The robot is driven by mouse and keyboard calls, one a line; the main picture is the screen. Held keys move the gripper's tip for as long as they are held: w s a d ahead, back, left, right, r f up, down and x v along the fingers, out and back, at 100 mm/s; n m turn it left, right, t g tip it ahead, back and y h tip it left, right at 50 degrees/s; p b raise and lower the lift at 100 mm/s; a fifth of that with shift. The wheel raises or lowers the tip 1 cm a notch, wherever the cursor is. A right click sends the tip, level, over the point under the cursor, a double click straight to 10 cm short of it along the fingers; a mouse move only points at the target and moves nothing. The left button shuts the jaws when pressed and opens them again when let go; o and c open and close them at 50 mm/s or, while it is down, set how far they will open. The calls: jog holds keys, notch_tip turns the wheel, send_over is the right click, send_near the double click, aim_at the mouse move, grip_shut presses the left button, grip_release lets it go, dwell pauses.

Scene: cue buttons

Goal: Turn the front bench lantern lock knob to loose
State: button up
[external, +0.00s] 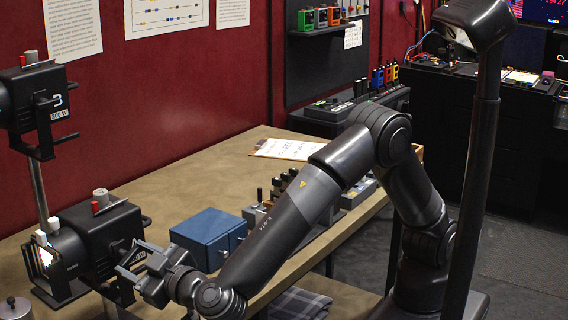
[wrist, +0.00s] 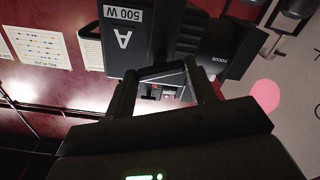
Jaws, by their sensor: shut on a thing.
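The front bench lantern (external: 95,235) is a black box lamp with a red and a pale knob on top, at the lower left of the external view. In the wrist view its dark body (wrist: 125,35) fills the top, marked "A" and "500 W", with a "FOCUS" barrel (wrist: 215,55) to the right. My gripper (external: 130,262) is against the lantern's near side. In the wrist view the fingers of my gripper (wrist: 162,72) reach the lantern's body and are shut on a small part there, apparently the lock knob. The knob is mostly hidden, so its setting cannot be read.
A blue box (external: 208,235) stands right of my gripper, with small control units behind my forearm. A clipboard (external: 287,149) lies farther back. The middle of the bench (external: 180,180) is clear.

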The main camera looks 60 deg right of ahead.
jog(key=n, duration=0.9)
jog(key=shift+n, duration=0.4)
jog(key=n, duration=0.4)
jog(key=shift+n, duration=2.1)
jog(key=o, duration=1)
jog(key=s, duration=1.1)
